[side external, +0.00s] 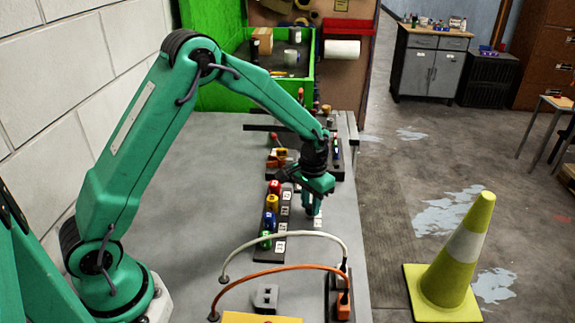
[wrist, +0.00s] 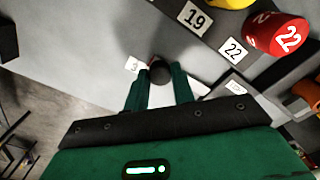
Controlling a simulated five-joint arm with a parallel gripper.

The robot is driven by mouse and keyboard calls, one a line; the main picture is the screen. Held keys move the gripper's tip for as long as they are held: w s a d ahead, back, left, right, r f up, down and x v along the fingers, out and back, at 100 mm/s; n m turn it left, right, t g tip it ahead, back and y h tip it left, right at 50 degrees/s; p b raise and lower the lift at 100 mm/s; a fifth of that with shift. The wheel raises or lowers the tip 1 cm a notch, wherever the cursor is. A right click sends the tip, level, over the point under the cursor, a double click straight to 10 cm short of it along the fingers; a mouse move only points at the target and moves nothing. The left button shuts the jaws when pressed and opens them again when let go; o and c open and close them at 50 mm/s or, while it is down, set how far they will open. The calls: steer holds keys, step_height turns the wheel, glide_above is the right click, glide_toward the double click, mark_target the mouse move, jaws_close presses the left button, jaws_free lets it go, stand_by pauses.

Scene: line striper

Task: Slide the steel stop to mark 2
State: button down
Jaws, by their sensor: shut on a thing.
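My gripper (wrist: 160,80) is shut on a dark round knob (wrist: 160,70), which appears to be the top of the steel stop. The fingers hide most of the stop's body. A small white label that looks like 3 (wrist: 132,65) lies just left of the knob in the wrist view. A pale strip shows beside the right finger. In the side view my gripper (side external: 314,208) points down near the bench's right edge, with a white label (side external: 318,223) close below it. I cannot make out mark 2.
A dark rack (side external: 279,246) with numbered labels and coloured pieces stands just left of my gripper. A red piece numbered 22 (wrist: 280,35) is close in the wrist view. White (side external: 290,235) and orange (side external: 270,274) cables arch nearer the camera. The bench's left part (side external: 190,190) is clear.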

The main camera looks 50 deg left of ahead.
steer(key=shift+w+a, duration=0.25)
steer(key=c, duration=1.2)
jaws_free()
steer(key=shift+o, duration=0.2)
steer(key=shift+r, duration=0.15)
step_height(320, 180, up, 7)
steer(key=shift+f, duration=0.1)
steer(key=shift+r, duration=0.4)
